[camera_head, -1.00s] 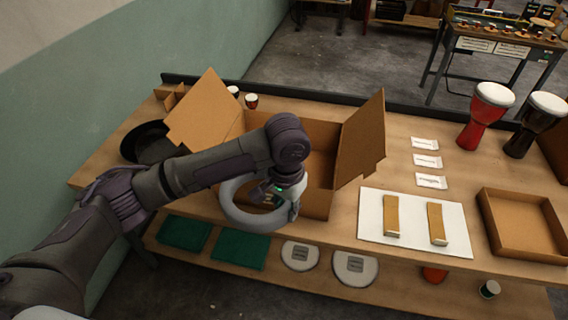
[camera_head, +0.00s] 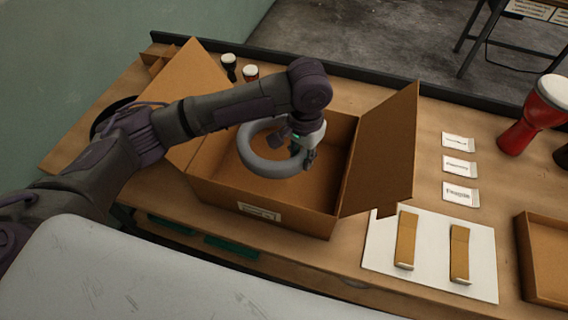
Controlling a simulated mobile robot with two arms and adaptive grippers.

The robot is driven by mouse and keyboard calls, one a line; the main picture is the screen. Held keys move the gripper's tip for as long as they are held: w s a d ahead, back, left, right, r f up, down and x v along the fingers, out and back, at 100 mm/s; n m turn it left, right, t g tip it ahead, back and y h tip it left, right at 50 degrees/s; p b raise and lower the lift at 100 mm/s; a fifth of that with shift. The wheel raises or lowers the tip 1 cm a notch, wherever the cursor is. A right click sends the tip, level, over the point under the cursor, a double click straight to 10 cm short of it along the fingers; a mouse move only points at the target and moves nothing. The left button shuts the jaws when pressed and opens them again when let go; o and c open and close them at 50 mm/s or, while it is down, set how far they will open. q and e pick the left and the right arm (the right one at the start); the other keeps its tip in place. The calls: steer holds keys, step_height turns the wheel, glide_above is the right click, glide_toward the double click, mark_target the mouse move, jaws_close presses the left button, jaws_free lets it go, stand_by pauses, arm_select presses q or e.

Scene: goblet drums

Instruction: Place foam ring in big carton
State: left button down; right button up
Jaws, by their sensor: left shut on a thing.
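The grey foam ring (camera_head: 262,163) is held at its right side by my left gripper (camera_head: 303,152), which is shut on it. The big carton (camera_head: 240,198) stands open on the table, with flaps spread to the left and right. In the picture the ring is over the carton's opening, above its inner floor. I cannot tell exactly how high it hangs. My left arm comes in from the left across the carton's left flap and hides part of the carton's back. My right gripper is not in view.
A white board (camera_head: 433,262) with two small folded cartons lies right of the big carton. Several white label cards (camera_head: 460,167) lie behind it. A red goblet drum (camera_head: 533,115) and a shallow cardboard tray (camera_head: 545,262) stand at the right. Two small drums (camera_head: 250,73) stand behind the carton.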

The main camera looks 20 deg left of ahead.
mark_target(299, 190)
arm_select(q)
steer(key=shift+w+f+b, duration=0.2)
steer(key=shift+f+b, duration=0.15)
steer(key=shift+f, duration=0.5)
steer(key=shift+s+f, duration=0.1)
steer(key=shift+f, duration=0.15)
steer(key=shift+f+b, duration=0.35)
steer(key=shift+b, duration=0.25)
steer(key=shift+f, duration=0.2)
step_height(299, 190, down, 10)
steer(key=shift+r+p, duration=0.1)
steer(key=shift+p, duration=0.2)
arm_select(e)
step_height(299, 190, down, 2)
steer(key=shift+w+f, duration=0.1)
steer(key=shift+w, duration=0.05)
